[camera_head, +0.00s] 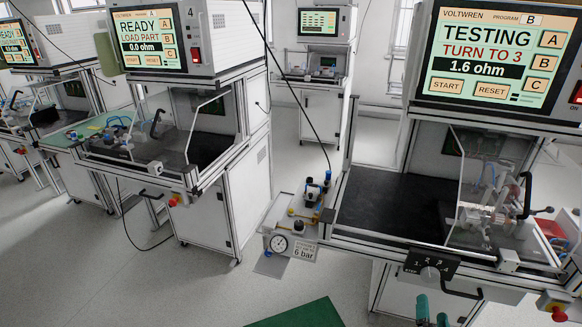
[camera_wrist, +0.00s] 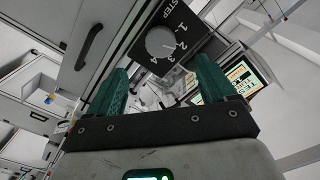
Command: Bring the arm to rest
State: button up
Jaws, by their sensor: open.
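My gripper (camera_head: 433,311) shows at the bottom of the head view as two green fingers, apart and empty. They are just below the step knob (camera_head: 430,274) on the black plate at the front of the right test station. In the wrist view my gripper (camera_wrist: 160,65) is open, and the round grey knob (camera_wrist: 161,42) with the numbers 1 to 4 lies beyond the fingertips. The knob is not between the fingers. I cannot tell which number it points to. The station's screen (camera_head: 490,55) reads TESTING, TURN TO 3, 1.6 ohm.
A black handle (camera_head: 461,292) is right of the knob, and a red emergency button (camera_head: 559,313) is further right. A second station (camera_head: 160,150) reads READY. Floor (camera_head: 180,270) is clear to the left, beside a green mat (camera_head: 300,315).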

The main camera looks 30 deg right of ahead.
jog(key=w+a+n+y, duration=0.3)
jog(key=a+n+y, duration=0.35)
jog(key=a, duration=0.35)
jog(key=w+a+n+y, duration=0.3)
jog(key=a+n+y, duration=0.35)
jog(key=a, duration=0.45)
jog(key=s+a+r+n+g, duration=0.1)
jog(key=s+a+n+g, duration=0.1)
jog(key=s+g, duration=0.3)
jog(key=s+a+r+n+g, duration=0.2)
jog(key=s+a+g, duration=0.2)
jog(key=s, duration=0.7)
jog(key=shift+s+g, duration=0.35)
jog(key=shift+g, duration=0.55)
jog(key=shift+a, duration=0.1)
